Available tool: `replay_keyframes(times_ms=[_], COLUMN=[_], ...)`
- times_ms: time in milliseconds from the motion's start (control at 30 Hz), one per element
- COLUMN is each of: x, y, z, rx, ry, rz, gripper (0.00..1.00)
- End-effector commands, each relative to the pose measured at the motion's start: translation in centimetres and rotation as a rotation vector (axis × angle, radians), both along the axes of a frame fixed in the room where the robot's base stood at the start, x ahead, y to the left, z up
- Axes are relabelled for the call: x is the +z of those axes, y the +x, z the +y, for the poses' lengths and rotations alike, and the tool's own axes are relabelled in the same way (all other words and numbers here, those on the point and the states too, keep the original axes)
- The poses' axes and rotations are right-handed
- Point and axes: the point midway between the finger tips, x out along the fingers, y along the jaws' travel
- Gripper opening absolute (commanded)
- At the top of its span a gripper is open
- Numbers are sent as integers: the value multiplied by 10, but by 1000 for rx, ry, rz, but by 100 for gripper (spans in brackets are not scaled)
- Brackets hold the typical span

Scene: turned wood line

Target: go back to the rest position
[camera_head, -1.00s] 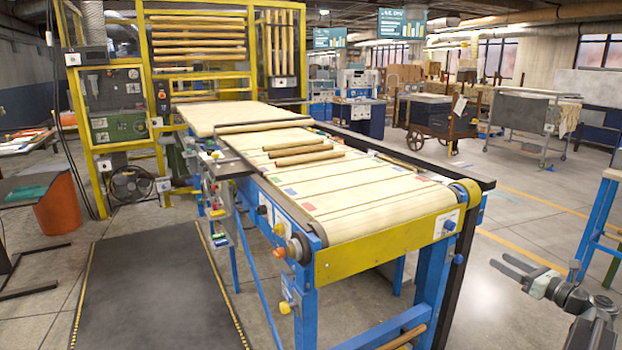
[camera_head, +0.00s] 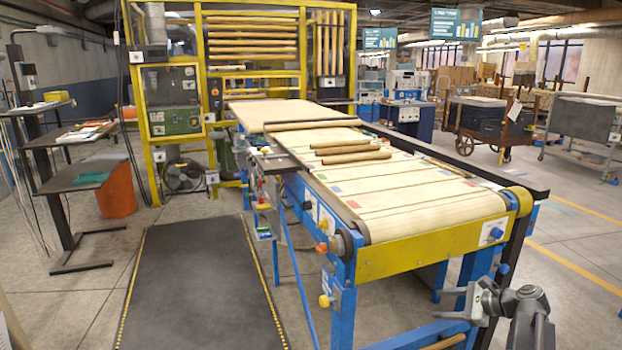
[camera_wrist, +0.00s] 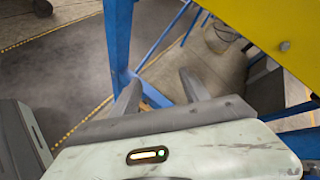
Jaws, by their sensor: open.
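My gripper (camera_head: 462,303) is at the lower right of the head view, in front of the near right corner of the conveyor table (camera_head: 430,247). Its fingers are apart with nothing between them. In the wrist view, my gripper (camera_wrist: 160,92) shows two open fingers over the floor near a blue leg (camera_wrist: 118,40) of the conveyor. The yellow end plate (camera_wrist: 270,30) of the conveyor fills the upper right there.
Several wooden rods (camera_head: 350,152) lie on the conveyor belt. A dark floor mat (camera_head: 200,285) lies to its left. An orange bin (camera_head: 112,190) and small stands are at the left. A cart (camera_head: 487,125) stands at the back right. The floor at the right is clear.

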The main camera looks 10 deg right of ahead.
Motion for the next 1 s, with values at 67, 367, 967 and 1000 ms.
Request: replay_keyframes(times_ms=[67, 367, 967, 1000], x=[-27, -100, -3, 12], y=[-2, -58, -101, -101], z=[73, 241, 296, 296], rx=[214, 1108, 1709, 1708], ry=[-188, -846, -1173, -1172], rz=[13, -28, -81, -81], gripper=[54, 54, 54, 54])
